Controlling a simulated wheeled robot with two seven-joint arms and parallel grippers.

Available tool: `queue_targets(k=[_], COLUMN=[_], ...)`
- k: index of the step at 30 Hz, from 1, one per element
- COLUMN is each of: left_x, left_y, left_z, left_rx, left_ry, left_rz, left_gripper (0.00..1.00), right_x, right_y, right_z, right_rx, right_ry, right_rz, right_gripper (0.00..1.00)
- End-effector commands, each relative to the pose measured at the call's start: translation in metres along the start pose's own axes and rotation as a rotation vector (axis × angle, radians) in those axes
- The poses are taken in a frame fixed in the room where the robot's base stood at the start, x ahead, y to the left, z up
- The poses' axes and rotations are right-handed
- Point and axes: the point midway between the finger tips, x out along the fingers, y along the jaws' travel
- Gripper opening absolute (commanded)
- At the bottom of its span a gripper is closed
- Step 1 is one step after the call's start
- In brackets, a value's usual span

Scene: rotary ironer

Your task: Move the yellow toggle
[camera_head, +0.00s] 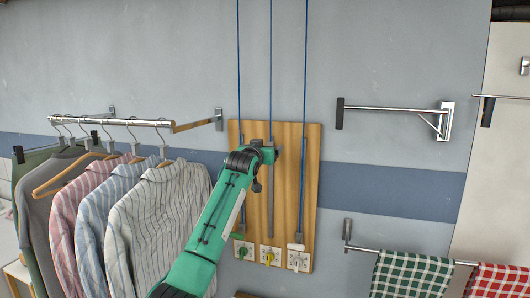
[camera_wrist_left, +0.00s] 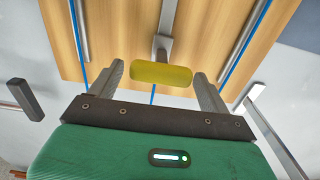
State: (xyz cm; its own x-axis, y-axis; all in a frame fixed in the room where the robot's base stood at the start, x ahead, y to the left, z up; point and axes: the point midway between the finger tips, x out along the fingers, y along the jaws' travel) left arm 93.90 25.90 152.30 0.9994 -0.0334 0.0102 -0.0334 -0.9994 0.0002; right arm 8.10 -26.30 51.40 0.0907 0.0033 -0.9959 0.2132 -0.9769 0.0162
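A yellow bar-shaped toggle (camera_wrist_left: 161,74) on a grey stem stands out from the wooden board (camera_wrist_left: 110,32) in the left wrist view. My left gripper (camera_wrist_left: 159,71) is open, with one finger at each end of the yellow bar and small gaps visible. In the head view my left gripper (camera_head: 271,152) is in front of the upper middle of the board (camera_head: 290,136) and hides the bar there. A small yellow piece (camera_head: 268,258) shows on the middle white plate at the board's foot. My right gripper is in neither view.
Blue cords (camera_head: 304,60) run down the wall to the board. A green piece (camera_head: 242,252) is on the left plate. Shirts (camera_head: 160,220) hang on a rail at left. A folding wall arm (camera_head: 390,108) and checked towels (camera_head: 410,274) are at right.

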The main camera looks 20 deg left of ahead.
Motion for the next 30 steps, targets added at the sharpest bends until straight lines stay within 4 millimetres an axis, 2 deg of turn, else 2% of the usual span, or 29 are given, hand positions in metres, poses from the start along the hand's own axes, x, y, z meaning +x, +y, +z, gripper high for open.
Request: queue_targets(k=[8,14,20,30], left_x=[0.000,-0.011,-0.038,-0.095], left_y=[0.001,0.001,0.001,0.000], left_z=[0.005,0.009,0.010,0.008], left_rx=[0.000,0.000,0.000,0.001], left_ry=[-0.007,-0.007,-0.006,-0.004], left_rz=[0.001,0.001,0.001,0.001], left_gripper=[0.80,0.80,0.80,0.80], right_x=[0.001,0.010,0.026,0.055], right_y=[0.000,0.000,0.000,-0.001], right_z=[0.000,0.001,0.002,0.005], right_rx=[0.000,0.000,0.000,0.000], right_ry=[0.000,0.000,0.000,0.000], right_rz=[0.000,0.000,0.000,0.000], right_gripper=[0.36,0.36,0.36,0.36])
